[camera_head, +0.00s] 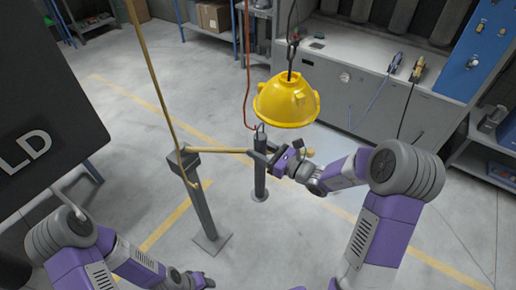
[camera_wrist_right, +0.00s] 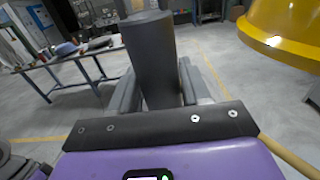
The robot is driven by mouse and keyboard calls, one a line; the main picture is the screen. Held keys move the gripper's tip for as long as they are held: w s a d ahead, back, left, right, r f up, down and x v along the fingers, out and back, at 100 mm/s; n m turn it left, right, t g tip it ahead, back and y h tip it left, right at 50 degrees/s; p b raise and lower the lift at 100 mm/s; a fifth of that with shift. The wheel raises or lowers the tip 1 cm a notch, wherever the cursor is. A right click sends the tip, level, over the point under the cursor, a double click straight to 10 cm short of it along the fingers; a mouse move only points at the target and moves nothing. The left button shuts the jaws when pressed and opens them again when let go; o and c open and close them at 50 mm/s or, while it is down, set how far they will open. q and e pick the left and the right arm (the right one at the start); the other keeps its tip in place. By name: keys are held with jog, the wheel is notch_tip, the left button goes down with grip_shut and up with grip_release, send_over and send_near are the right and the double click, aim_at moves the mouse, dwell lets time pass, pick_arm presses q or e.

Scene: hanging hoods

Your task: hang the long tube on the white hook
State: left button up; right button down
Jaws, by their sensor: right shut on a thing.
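My right gripper (camera_head: 279,160) is shut on a dark upright cylinder (camera_head: 260,172), which I take to be the long tube. A thin pale wire loop shows at its top. In the right wrist view the tube (camera_wrist_right: 153,60) stands between the two fingers. Whether its lower end is clear of the floor I cannot tell. I cannot make out a white hook. A red cord (camera_head: 247,70) hangs down close to the tube's top, ending in a small hook. My left gripper (camera_head: 203,281) is low at the bottom edge, its fingers unclear.
A yellow hood (camera_head: 287,101) hangs just above and right of my right gripper. A grey post (camera_head: 205,212) stands left, with a yellow bar (camera_head: 222,150) reaching toward the tube. A yellow cord (camera_head: 152,75) hangs there. A grey cabinet (camera_head: 360,95) stands behind.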

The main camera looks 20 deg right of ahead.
jog(key=shift+r, duration=0.1)
jog(key=v, duration=1)
dwell(0.3)
jog(key=shift+r, duration=0.15)
dwell(0.8)
